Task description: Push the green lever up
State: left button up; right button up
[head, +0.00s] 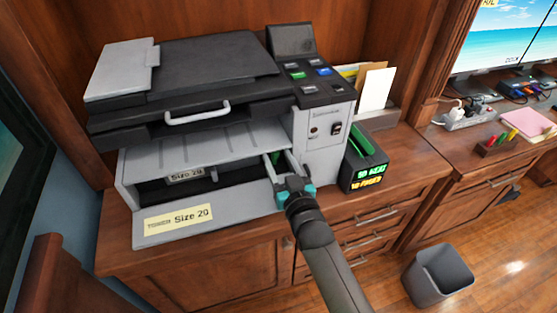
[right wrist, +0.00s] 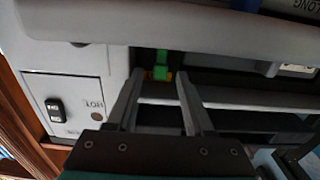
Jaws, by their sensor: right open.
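The green lever (right wrist: 161,62) shows in the right wrist view inside the printer's front opening, with a yellow and orange part at its base. In the head view a bit of its green (head: 275,158) shows beside my fingers. My right gripper (head: 281,165) is open, its fingers reaching into the opening at the right end of the printer (head: 215,140). In the right wrist view the lever lies between and just beyond the fingertips (right wrist: 160,80); I cannot tell whether they touch it. My left gripper is out of view.
A toner label (head: 178,218) is on the front. A black box with a green handle (head: 366,170) stands to the right on the wooden cabinet. A grey bin (head: 438,277) stands on the floor.

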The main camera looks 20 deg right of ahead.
jog(key=shift+w, duration=0.2)
grip_shut()
dwell(0.4)
